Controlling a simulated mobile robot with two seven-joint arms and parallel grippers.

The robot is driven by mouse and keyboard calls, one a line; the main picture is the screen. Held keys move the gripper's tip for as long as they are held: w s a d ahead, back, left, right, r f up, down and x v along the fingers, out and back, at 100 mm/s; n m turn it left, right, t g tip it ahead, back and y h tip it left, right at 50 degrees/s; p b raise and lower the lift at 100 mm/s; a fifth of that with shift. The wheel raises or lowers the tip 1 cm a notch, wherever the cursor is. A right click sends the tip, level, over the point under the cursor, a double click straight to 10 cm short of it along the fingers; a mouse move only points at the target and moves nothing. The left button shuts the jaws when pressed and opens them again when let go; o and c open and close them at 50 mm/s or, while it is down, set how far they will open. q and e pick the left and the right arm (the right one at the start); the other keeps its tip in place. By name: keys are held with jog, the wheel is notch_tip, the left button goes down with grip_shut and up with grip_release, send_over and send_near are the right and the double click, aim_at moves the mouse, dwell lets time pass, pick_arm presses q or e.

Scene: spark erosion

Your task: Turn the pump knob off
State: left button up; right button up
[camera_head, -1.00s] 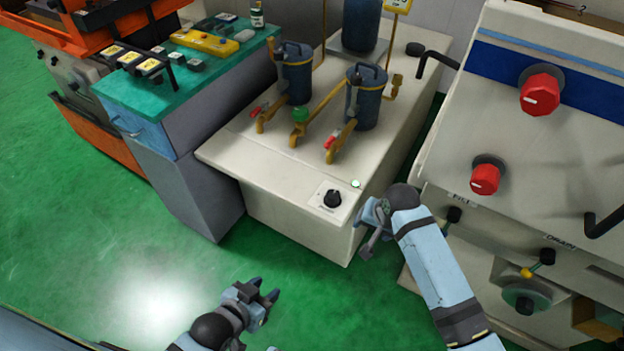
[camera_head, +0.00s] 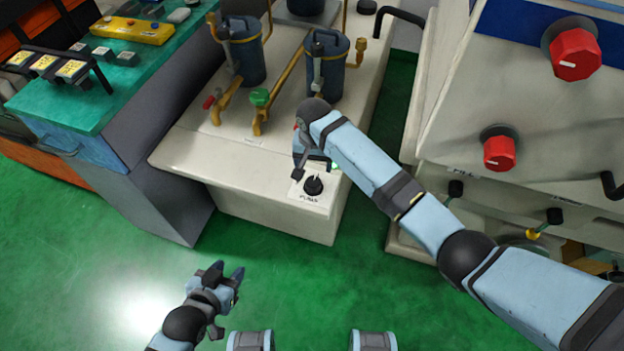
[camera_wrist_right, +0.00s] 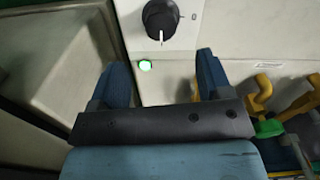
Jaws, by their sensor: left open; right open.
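The black pump knob (camera_head: 313,186) sits on a white plate on the front of the cream pump unit (camera_head: 255,205), with a "PUMP" label beneath it. In the right wrist view the knob (camera_wrist_right: 161,20) shows a white pointer line, and a lit green lamp (camera_wrist_right: 145,66) is beside it. My right gripper (camera_head: 305,172) is at the unit's front edge, close to the knob. Its two fingers (camera_wrist_right: 160,85) are apart with nothing between them, and the knob lies beyond their tips. My left gripper (camera_head: 232,280) is open and empty above the green floor, away from the unit.
Blue filter canisters (camera_head: 328,62) with brass pipes and a green valve handle (camera_head: 260,97) stand on the unit. A machine with red knobs (camera_head: 576,55) is at right. A teal-topped cabinet (camera_head: 140,75) is at left. The floor in front is clear.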

aim_at(313, 181)
notch_tip(313, 181, down, 9)
jog(key=shift+f+b, duration=0.1)
jog(key=shift+b, duration=0.4)
jog(key=c, duration=0.9)
